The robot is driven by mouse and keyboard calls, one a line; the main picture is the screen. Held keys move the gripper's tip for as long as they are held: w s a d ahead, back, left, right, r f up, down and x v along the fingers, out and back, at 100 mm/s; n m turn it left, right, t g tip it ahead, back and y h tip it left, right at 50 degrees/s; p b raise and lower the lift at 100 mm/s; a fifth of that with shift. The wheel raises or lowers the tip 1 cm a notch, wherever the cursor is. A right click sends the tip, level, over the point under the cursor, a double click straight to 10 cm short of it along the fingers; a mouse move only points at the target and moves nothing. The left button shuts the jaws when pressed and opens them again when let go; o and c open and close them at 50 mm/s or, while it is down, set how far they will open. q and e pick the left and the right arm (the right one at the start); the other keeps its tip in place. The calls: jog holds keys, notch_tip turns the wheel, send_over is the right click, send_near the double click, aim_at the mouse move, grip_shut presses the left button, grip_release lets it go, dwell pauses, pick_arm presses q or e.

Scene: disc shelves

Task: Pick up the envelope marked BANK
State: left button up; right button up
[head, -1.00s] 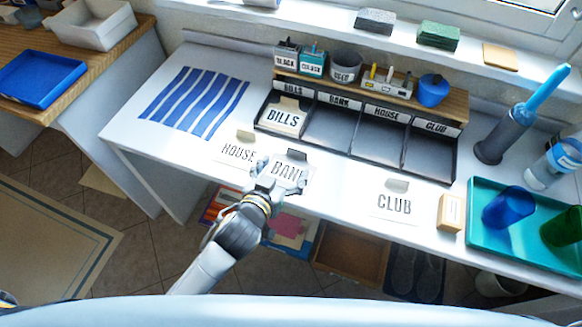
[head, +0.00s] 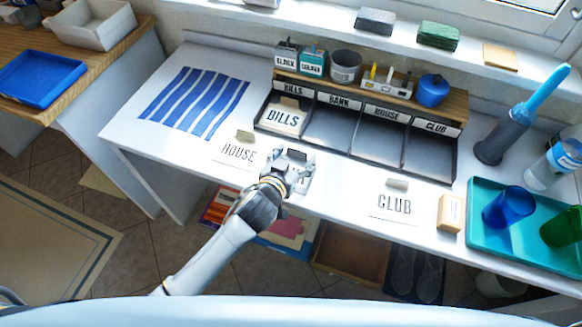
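The envelope marked BANK (head: 297,154) lies near the front edge of the white desk, between the HOUSE envelope (head: 237,152) and the CLUB envelope (head: 394,203). Its dark-edged tab shows, but its lettering is hidden behind my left gripper. My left gripper (head: 291,170) is right over the BANK envelope with its fingers apart. I cannot tell whether it touches the paper. My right gripper is not in view.
A sorter (head: 333,138) with slots labelled BILLS, BANK, HOUSE and CLUB stands behind; the BILLS envelope (head: 283,117) is in its left slot. A small box (head: 451,213) and a teal tray (head: 475,240) with cups are at right. A striped blue cloth (head: 195,101) lies left.

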pick_arm(q)
jog(key=c, duration=0.4)
jog(key=shift+r, duration=0.1)
